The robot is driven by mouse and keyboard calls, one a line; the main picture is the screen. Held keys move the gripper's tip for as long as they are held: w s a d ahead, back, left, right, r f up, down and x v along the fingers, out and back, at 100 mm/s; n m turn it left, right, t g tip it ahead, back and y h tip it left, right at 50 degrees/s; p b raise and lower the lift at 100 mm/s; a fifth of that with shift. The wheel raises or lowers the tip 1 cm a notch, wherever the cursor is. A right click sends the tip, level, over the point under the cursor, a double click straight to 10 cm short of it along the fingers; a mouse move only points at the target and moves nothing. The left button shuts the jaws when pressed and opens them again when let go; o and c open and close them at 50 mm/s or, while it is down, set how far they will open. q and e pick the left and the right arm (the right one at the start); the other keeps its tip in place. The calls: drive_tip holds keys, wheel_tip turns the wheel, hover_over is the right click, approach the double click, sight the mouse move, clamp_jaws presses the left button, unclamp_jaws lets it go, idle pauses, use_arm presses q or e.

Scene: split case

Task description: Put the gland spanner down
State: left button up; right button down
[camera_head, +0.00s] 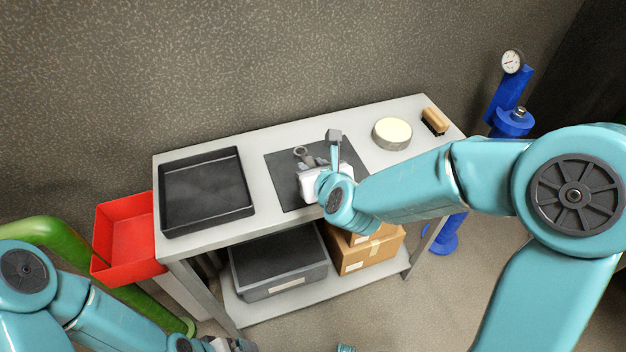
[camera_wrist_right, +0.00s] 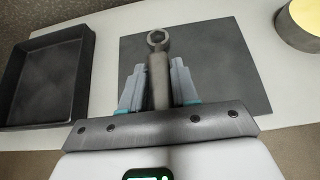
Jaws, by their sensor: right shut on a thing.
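The gland spanner (camera_wrist_right: 158,62) is grey metal with a ring end. My right gripper (camera_wrist_right: 157,85) is shut on its handle, and the ring end points forward past the fingertips. In the head view the ring of the spanner (camera_head: 301,152) shows just beyond my right gripper (camera_head: 307,170). Both are over the dark grey mat (camera_head: 283,185) in the middle of the bench. I cannot tell whether the spanner touches the mat. The rest of the handle is hidden by the gripper. My left gripper (camera_head: 232,345) is low at the bottom edge, partly cut off, its jaws unclear.
A black tray (camera_head: 163,205) stands left of the mat on the grey bench (camera_head: 262,215). A round cream-topped tin (camera_head: 392,132) and a brush (camera_head: 435,120) are to the right. A red bin (camera_head: 125,235) hangs at the left end. A crate and cardboard boxes (camera_head: 372,256) fill the lower shelf.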

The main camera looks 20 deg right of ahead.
wheel_tip(320, 180, down, 3)
drive_tip(key=shift+w+r, duration=0.1)
drive_tip(key=shift+w, duration=0.05)
drive_tip(key=shift+r, duration=0.1)
drive_tip(key=shift+f+b, duration=0.25)
drive_tip(key=shift+b, duration=0.15)
drive_tip(key=c, duration=0.8)
unclamp_jaws()
drive_tip(key=shift+c, duration=0.2)
drive_tip(key=shift+r, duration=0.1)
